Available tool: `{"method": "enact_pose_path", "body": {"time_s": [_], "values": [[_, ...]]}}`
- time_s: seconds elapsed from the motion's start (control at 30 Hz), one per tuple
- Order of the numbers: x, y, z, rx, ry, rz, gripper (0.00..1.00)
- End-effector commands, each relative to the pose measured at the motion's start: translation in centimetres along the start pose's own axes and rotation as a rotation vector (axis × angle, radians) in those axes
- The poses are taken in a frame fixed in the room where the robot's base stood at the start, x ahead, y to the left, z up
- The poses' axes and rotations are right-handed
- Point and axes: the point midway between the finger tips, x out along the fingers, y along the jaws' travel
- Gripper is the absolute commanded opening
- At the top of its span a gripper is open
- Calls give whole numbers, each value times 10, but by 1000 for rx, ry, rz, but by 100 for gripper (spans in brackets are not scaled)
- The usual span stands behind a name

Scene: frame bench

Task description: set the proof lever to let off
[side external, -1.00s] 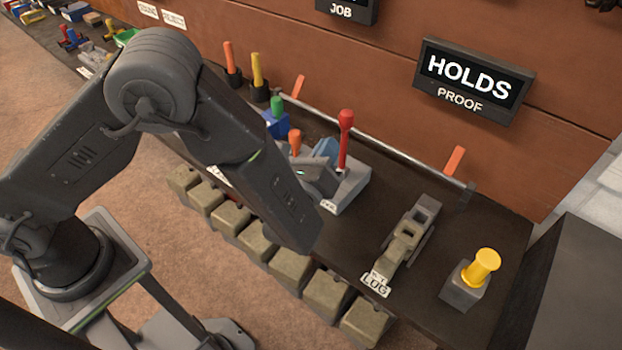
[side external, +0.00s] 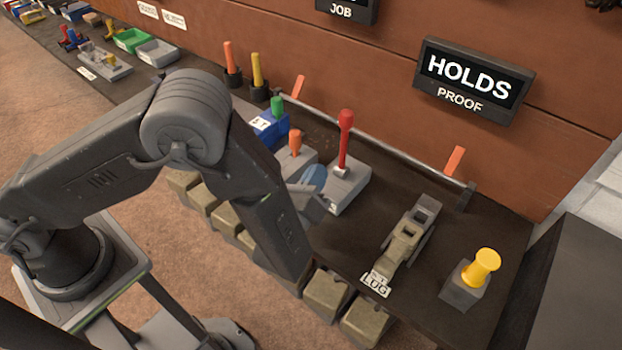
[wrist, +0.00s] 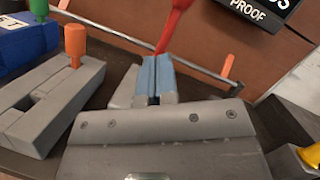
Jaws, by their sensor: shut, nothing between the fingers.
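A red-handled lever (side external: 344,140) stands nearly upright on a grey base block (side external: 350,186); its label is hidden, so I cannot confirm it is the proof lever. My gripper (side external: 315,178) is shut and empty, its blue fingertips just left of and in front of the lever. In the wrist view the shut blue fingers (wrist: 157,80) point toward the lower part of the red lever (wrist: 176,20); contact cannot be told. A black sign (side external: 472,83) on the wall reads HOLDS, with PROOF beneath.
An orange-knobbed block (side external: 295,145) and a green-knobbed blue block (side external: 270,125) stand to the left. A rail (side external: 385,145) runs behind. A LUG fixture (side external: 408,240) and a yellow knob (side external: 483,265) stand right. Several drab blocks line the front edge.

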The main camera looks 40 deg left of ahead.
Motion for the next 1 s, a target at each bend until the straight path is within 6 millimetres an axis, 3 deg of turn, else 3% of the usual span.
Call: {"method": "enact_pose_path", "body": {"time_s": [1.0], "values": [[-39, 28, -29, -1, 0, -2, 0]]}}
